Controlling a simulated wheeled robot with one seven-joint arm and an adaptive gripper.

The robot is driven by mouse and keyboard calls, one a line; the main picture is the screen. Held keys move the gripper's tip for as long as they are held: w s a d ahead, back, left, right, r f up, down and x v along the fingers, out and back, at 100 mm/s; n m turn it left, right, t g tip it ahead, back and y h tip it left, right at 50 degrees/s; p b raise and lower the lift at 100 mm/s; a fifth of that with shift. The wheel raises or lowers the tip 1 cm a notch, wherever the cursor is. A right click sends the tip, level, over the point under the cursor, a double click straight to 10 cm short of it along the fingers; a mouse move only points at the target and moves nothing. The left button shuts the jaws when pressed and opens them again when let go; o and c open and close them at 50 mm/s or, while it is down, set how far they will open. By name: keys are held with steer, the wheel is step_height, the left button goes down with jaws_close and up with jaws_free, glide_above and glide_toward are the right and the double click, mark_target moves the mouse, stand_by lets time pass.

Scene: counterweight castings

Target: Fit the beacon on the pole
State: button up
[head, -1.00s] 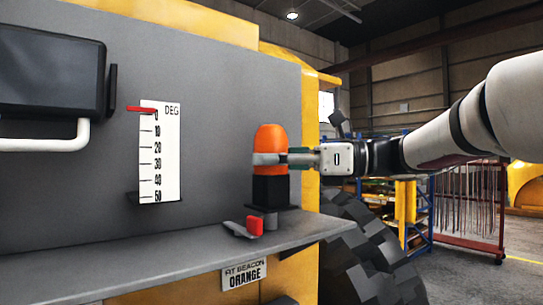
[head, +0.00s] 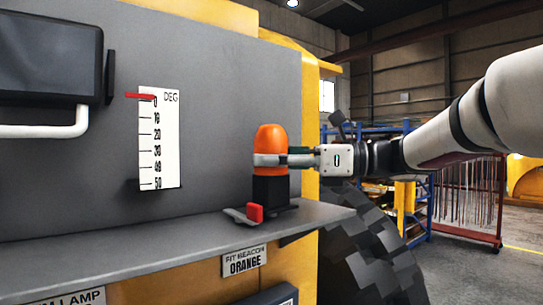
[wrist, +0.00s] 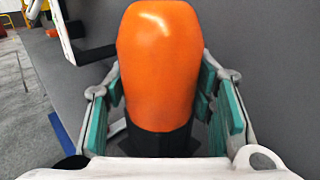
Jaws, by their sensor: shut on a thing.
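The beacon has an orange dome (head: 270,138) on a black lower part (head: 271,189). My gripper (head: 283,160) is shut on the dome from the right and holds it upright over the grey shelf (head: 150,239). In the wrist view the orange dome (wrist: 158,65) stands between the teal finger pads, with black below it. A black plate (head: 283,208) shows under the beacon at the shelf, beside a red-tipped grey lever (head: 254,212). The pole is not clearly visible. I cannot tell whether the beacon is seated on anything.
A DEG scale (head: 160,145) with a red pointer near 0 is on the grey panel, by a dark screen (head: 50,50). A large tyre (head: 365,250) stands at right. The shelf's left part is clear.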

steer(key=shift+f, duration=0.65)
steer(key=o, duration=1.5)
steer(key=d, duration=0.4)
steer(key=s+d, duration=0.1)
steer(key=d, duration=0.3)
steer(key=s+d, duration=0.1)
steer(key=d, duration=0.2)
steer(key=shift+s+d, duration=0.15)
steer(key=shift+d, duration=0.25)
